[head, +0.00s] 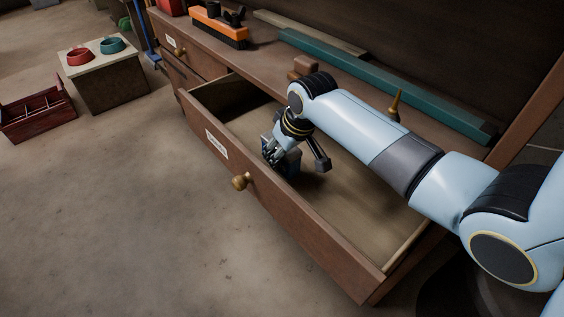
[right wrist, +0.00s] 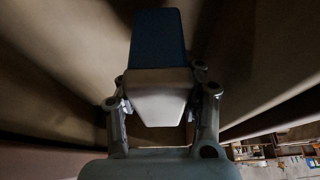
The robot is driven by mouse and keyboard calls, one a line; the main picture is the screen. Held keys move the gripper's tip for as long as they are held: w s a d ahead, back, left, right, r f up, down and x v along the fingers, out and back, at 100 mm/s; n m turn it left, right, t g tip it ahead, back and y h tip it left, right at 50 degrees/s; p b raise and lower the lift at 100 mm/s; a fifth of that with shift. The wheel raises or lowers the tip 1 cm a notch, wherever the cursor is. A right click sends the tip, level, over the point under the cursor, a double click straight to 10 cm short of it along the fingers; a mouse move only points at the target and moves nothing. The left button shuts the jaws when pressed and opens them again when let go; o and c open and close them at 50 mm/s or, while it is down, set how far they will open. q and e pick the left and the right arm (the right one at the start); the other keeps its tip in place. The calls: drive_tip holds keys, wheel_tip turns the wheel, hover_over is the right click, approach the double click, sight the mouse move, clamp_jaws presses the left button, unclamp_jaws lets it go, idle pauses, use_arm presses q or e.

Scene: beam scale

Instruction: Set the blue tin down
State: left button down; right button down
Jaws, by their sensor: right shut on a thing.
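My right gripper (head: 279,158) reaches down into the open drawer (head: 345,252), behind its front panel. It is shut on the blue tin (right wrist: 158,42), whose dark blue face shows beyond the fingers in the right wrist view. A pale block-like part (right wrist: 158,92) shows between the two fingers; I cannot tell whether it belongs to the tin. In the head view the tin is mostly hidden by the gripper, and whether it touches the drawer floor is unclear. My left gripper is not in view.
The drawer floor (head: 360,215) is bare to the right of the gripper. A brass knob (head: 241,181) sits on the drawer front. The bench top above holds an orange-and-black tool (head: 219,27) and a long teal bar (head: 380,80). A red divided crate (head: 38,113) stands far left.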

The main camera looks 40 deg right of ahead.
wheel_tip(320, 180, down, 3)
drive_tip(key=shift+s+f+b, duration=0.1)
drive_tip(key=shift+b, duration=0.4)
drive_tip(key=c, duration=0.8)
unclamp_jaws()
drive_tip(key=shift+c, duration=0.2)
